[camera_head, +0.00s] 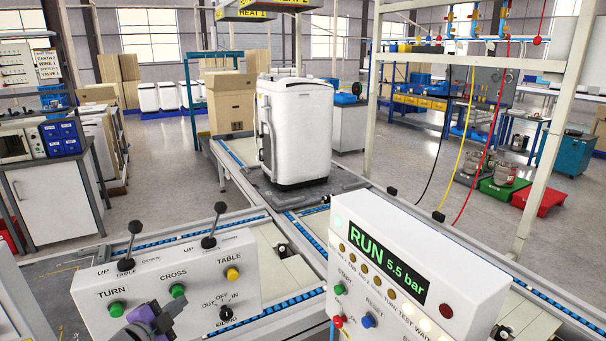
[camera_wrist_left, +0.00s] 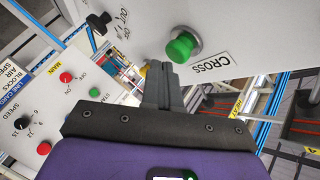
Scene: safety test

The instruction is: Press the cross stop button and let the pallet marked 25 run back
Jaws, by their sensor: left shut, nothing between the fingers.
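The left control panel (camera_head: 200,262) carries a green button labelled CROSS (camera_head: 177,290), a green TURN button (camera_head: 116,309) and a yellow TABLE button (camera_head: 232,274). My left gripper (camera_head: 172,306) is just below the CROSS button. In the left wrist view its fingers (camera_wrist_left: 163,72) are shut and empty, with the tips close beside the green CROSS button (camera_wrist_left: 181,47); I cannot tell whether they touch. A white appliance (camera_head: 300,130) stands upright on a dark pallet (camera_head: 262,187) on the conveyor. No number 25 is readable on it. My right gripper is not in view.
The right panel (camera_head: 398,270) shows RUN 5.5 bar and has START, RESET and red buttons. Two black levers (camera_head: 131,240) (camera_head: 215,222) rise from the left panel. A cardboard box (camera_head: 230,103) stands behind the appliance on the line. Blue-edged conveyors cross behind the panels.

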